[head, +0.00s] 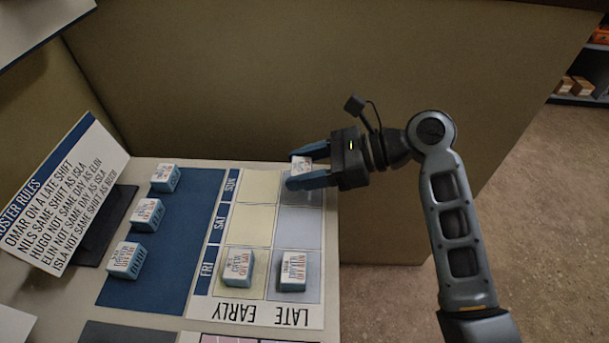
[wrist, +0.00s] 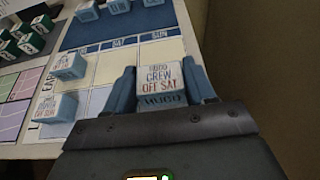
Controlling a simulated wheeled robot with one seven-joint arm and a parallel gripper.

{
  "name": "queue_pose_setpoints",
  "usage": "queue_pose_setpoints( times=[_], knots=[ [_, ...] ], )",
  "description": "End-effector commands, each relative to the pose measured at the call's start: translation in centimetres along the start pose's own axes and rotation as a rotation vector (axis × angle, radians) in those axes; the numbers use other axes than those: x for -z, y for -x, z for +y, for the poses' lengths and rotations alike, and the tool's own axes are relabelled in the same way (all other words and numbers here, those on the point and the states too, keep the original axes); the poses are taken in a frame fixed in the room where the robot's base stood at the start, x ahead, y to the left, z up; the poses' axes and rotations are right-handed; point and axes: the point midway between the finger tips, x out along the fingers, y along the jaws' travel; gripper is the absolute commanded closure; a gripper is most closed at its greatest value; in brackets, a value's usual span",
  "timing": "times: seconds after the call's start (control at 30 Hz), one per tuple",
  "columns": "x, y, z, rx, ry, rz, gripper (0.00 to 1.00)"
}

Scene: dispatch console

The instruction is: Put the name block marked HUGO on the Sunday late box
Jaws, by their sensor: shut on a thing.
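The HUGO block (wrist: 162,78), white-topped with blue sides and reading "HUGO CREW OFF SAT", is between the fingers of my gripper (wrist: 165,92). In the head view the block (head: 301,164) shows between the fingers of my gripper (head: 308,167), which is shut on it. It is over the far right end of the roster board (head: 205,260), at the Sunday late box (head: 305,196), the far box of the right column. The fingers partly cover this box. I cannot tell whether the block touches the board.
Blocks stand on the Friday early (head: 238,267) and Friday late (head: 293,271) boxes. Both Saturday boxes look empty. Three more blocks stand on the dark blue area (head: 190,225). A rules sign (head: 50,195) leans at left. A brown panel (head: 250,80) rises behind the board.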

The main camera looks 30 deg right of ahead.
Motion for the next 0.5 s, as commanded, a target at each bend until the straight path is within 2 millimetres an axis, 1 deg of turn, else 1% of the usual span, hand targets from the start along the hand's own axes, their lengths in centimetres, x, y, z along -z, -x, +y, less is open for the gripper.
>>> queue_pose_setpoints(
  times=[0.03,0.1,0.17,0.5],
  knots=[
    [0.9,-0.3,0.1,-0.001,-0.003,0.001,0.75],
    [1.8,-0.7,0.0,-0.001,-0.004,0.000,0.75],
    [2.2,-0.9,0.0,0.000,-0.002,0.000,0.75],
    [2.4,-1.0,0.0,0.000,-0.001,0.000,0.75]
  ],
)
